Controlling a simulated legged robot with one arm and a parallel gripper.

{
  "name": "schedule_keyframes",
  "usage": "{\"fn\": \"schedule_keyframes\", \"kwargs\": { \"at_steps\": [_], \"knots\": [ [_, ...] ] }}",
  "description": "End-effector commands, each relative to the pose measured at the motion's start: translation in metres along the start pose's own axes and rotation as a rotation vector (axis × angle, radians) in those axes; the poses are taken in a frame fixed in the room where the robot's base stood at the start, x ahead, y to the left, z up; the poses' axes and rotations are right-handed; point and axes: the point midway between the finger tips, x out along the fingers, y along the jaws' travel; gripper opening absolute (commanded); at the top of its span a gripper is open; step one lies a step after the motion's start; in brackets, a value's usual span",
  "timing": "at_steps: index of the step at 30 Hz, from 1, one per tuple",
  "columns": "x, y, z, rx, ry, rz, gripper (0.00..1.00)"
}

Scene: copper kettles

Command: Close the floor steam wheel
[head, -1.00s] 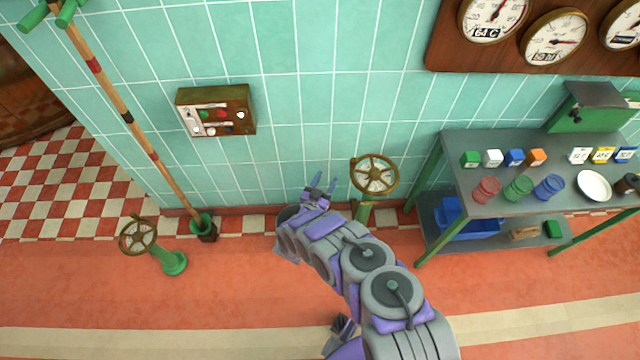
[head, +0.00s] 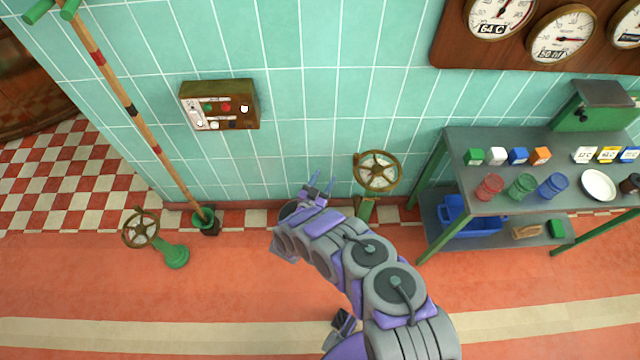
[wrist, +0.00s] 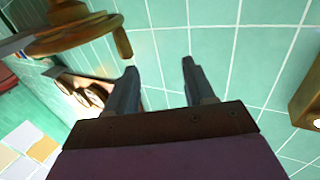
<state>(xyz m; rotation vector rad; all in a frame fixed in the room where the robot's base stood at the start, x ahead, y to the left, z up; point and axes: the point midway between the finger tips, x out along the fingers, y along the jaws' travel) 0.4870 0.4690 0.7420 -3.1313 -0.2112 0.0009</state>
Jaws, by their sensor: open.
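Two brass handwheels on green floor pedestals show in the head view. One wheel (head: 141,229) stands at the left on a green base (head: 176,256). The other wheel (head: 377,172) stands near the wall, just right of my gripper (head: 318,187). My gripper is open and empty, its two fingers apart and pointing toward the tiled wall. In the wrist view, a brass wheel (wrist: 70,38) with a knob handle shows at the upper left, beside and apart from the open fingers (wrist: 160,75). My arm hides part of the near wheel's pedestal.
A brown control box (head: 220,105) with buttons hangs on the wall. A wooden pole (head: 135,115) leans from a green floor holder (head: 205,220). A grey table (head: 480,205) with blocks, cups and a plate stands at the right. Open floor lies between the two wheels.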

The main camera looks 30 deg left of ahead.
Motion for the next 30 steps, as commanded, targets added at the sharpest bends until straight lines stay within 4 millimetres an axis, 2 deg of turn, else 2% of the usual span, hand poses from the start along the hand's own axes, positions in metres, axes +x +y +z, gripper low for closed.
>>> {"fn": "schedule_keyframes", "kwargs": {
  "at_steps": [5,21,27,30],
  "knots": [
    [-0.015,-0.001,0.001,0.0,-0.003,-0.004,0.53],
    [-0.13,-0.002,0.002,-0.001,-0.001,-0.006,0.53],
    [-0.16,-0.002,0.003,-0.001,-0.003,-0.004,0.53],
    [-0.168,-0.001,0.003,-0.001,-0.003,-0.002,0.53]
  ]
}}
